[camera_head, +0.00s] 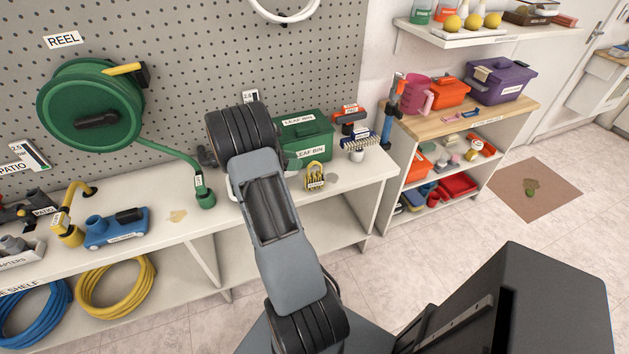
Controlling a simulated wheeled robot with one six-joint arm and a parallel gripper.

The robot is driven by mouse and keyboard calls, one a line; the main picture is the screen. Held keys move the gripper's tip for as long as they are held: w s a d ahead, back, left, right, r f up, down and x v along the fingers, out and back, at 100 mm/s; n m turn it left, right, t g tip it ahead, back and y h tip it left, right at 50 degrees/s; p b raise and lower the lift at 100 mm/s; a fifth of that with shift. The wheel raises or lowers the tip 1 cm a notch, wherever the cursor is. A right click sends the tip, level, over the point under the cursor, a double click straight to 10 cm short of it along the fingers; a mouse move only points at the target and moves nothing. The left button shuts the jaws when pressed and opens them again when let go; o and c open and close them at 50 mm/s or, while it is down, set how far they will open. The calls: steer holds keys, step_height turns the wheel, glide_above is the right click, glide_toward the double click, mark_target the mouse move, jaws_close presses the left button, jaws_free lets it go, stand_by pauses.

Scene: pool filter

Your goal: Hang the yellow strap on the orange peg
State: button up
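A small bundled yellow item with a white label (315,175), possibly the yellow strap, lies on the white bench just right of my arm. I cannot read its label. I cannot make out an orange peg; part of the pegboard is hidden behind my arm. My grey arm rises from the bottom middle to a thick black joint in front of the bench. My gripper's fingers do not show; they may be hidden behind the arm.
A green hose reel (92,105) hangs on the grey pegboard (200,50). A green leaf bin (306,139) stands behind the yellow item. A blue pump-like device (116,229) is on the bench's left part. A wooden-topped shelf (470,118) stands at right. Tiled floor is open beyond it.

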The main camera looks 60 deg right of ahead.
mark_target(314, 175)
steer(key=p+x, duration=0.1)
steer(key=x, duration=0.8)
steer(key=shift+s+d+f, duration=0.15)
steer(key=shift+s+d, duration=0.05)
steer(key=shift+s, duration=0.1)
jaws_close()
stand_by(0.4)
